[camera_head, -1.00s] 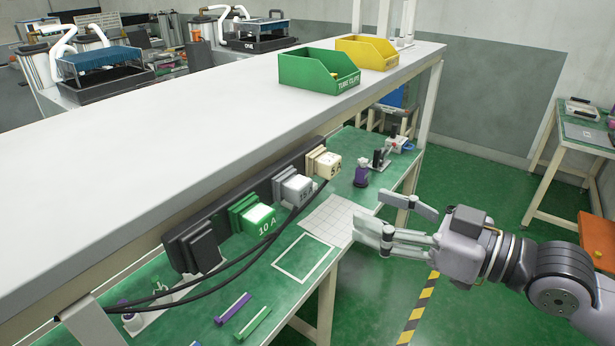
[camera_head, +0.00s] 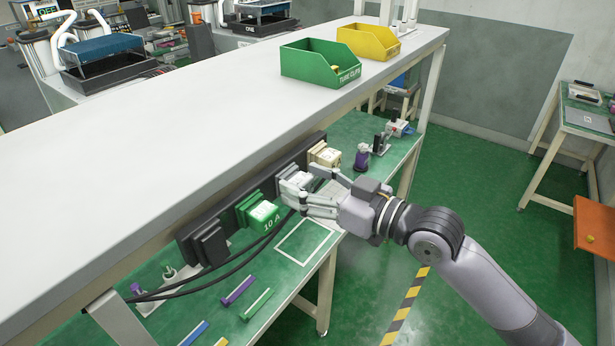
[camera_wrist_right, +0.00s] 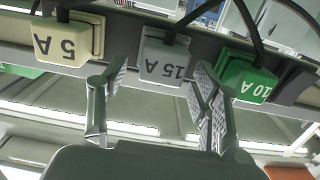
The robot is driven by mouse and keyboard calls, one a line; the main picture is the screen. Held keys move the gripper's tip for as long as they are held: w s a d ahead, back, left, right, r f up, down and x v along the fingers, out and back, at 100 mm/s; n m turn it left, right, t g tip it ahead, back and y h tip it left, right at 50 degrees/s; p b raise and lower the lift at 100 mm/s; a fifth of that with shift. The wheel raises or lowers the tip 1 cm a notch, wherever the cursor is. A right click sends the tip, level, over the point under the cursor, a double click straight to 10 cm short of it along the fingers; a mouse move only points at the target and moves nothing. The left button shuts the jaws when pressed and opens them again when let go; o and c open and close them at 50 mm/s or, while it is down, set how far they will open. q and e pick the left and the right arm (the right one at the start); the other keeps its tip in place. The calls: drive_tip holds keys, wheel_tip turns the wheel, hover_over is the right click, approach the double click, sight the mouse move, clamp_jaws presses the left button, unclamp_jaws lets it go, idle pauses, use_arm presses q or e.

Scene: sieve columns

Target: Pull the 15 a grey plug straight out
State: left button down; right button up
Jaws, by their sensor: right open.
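The grey 15 A plug (camera_head: 294,182) sits in the black socket strip on the edge of the upper shelf, partly hidden by my right gripper in the head view. In the right wrist view the grey plug (camera_wrist_right: 163,62) shows upside down with its label readable and a black cable at its top. My right gripper (camera_head: 304,188) is open in front of it. In the wrist view its fingers stand to either side of the plug, with gaps and no clear contact. My left gripper is not in view.
The green 10 A plug (camera_head: 259,214) and the cream 5 A plug (camera_head: 326,156) flank the grey one closely. Black cables (camera_head: 215,275) hang along the strip (camera_head: 228,203). The green workbench (camera_head: 262,290) lies below. The white shelf top (camera_head: 190,130) is above.

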drive_tip(key=shift+c, duration=0.4)
clamp_jaws()
idle(0.9)
